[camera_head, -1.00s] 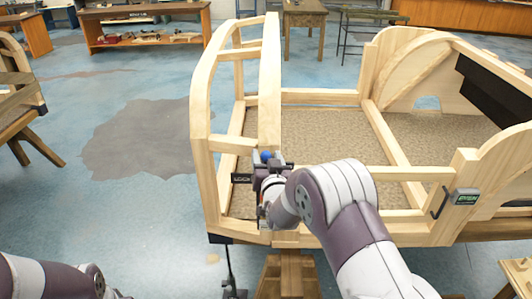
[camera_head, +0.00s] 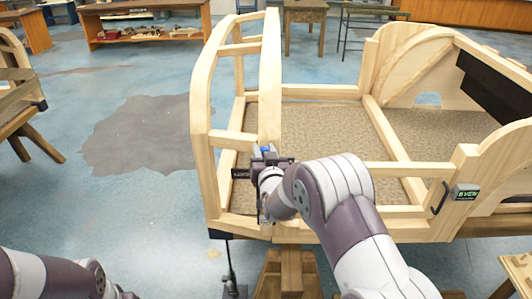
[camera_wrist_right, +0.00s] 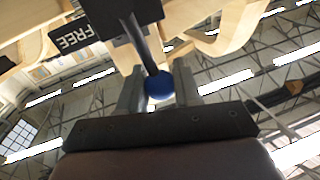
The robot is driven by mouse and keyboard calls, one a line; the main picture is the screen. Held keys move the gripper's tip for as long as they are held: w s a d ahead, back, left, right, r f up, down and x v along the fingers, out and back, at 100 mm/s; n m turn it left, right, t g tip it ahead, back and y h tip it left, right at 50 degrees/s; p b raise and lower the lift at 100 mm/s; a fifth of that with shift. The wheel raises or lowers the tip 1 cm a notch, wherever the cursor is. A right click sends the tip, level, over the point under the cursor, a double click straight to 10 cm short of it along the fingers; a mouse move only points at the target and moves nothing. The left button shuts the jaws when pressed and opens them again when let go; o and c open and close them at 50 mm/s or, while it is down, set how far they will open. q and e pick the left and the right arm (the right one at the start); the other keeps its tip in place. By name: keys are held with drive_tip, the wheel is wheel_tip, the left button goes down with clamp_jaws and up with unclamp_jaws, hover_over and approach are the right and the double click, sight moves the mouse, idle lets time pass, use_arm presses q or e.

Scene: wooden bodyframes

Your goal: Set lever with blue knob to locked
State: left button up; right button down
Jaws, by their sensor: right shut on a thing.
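The blue knob (camera_head: 266,149) shows above my right gripper (camera_head: 268,161) at the near post of the wooden bodyframe (camera_head: 200,120) in the head view. In the right wrist view the blue knob (camera_wrist_right: 159,86) sits at the end of a dark lever rod (camera_wrist_right: 146,48), between the fingers of my right gripper (camera_wrist_right: 159,90), which is shut on it. A black plate reading FREE (camera_wrist_right: 75,37) is beside the lever's mount in that view. The dark label plate (camera_head: 240,174) in the head view is too blurred to read. My left gripper is out of view.
A second latch with a dark handle (camera_head: 439,198) and a green display (camera_head: 466,193) is on the frame at the right. Another wooden frame (camera_head: 15,105) stands at the far left. Blue floor (camera_head: 110,200) between them is open. Benches line the back.

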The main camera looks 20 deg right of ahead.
drive_tip(key=shift+w+a+f+n+b, duration=0.15)
drive_tip(key=shift+a+n, duration=0.25)
drive_tip(key=shift+n, duration=0.2)
drive_tip(key=shift+w+a+f+n+b, duration=0.15)
drive_tip(key=shift+a+n, duration=0.2)
drive_tip(key=shift+n, duration=0.25)
drive_tip(key=a+f+n+g+p, duration=0.1)
drive_tip(key=f+n, duration=0.1)
drive_tip(key=n, duration=0.1)
drive_tip(key=a+f+n+h+p, duration=0.1)
drive_tip(key=a+f+n+p, duration=0.1)
drive_tip(key=n, duration=0.2)
drive_tip(key=w+a+f+n+g+h+p, duration=0.1)
drive_tip(key=a+n, duration=0.1)
drive_tip(key=n, duration=0.2)
drive_tip(key=shift+f+g, duration=0.3)
drive_tip(key=shift+f, duration=0.1)
drive_tip(key=shift+w+f+n+h+p, duration=0.1)
drive_tip(key=shift+f+n+h+p, duration=0.2)
drive_tip(key=shift+f+n+p, duration=0.4)
drive_tip(key=c, duration=0.9)
unclamp_jaws()
drive_tip(key=shift+o, duration=0.4)
drive_tip(key=shift+d, duration=0.1)
drive_tip(key=shift+r, duration=0.1)
